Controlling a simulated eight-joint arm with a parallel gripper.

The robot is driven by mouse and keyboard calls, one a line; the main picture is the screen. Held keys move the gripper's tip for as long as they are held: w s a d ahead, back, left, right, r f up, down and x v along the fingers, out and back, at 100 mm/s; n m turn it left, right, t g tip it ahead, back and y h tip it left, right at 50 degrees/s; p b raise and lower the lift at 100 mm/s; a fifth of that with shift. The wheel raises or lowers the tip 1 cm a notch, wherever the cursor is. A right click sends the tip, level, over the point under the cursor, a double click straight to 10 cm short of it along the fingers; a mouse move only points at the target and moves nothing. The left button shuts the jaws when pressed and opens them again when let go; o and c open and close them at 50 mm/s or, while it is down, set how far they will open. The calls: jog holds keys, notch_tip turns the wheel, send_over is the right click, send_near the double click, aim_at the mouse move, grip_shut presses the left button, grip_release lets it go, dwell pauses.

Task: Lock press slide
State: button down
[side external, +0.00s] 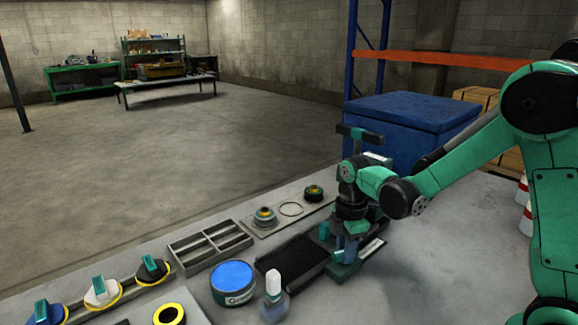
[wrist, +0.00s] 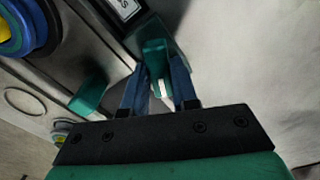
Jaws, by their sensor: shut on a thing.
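The press (side external: 343,268) stands on the grey bench, with a dark base and teal parts; my arm hides much of it. A teal T-shaped top (side external: 360,136) rises behind my wrist. My gripper (side external: 347,245) points down into the press. In the wrist view, the two dark blue fingers of my gripper (wrist: 160,92) are closed around a teal handle (wrist: 154,52) with a small white mark between the fingertips. Another teal block (wrist: 88,93) lies to its left. I cannot tell whether the slide is locked.
A divided tray (side external: 210,246) and a plate with round parts (side external: 290,209) lie behind. A blue chest (side external: 410,125) stands beyond the press.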

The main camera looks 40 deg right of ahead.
jog(key=m, duration=0.5)
dwell(0.3)
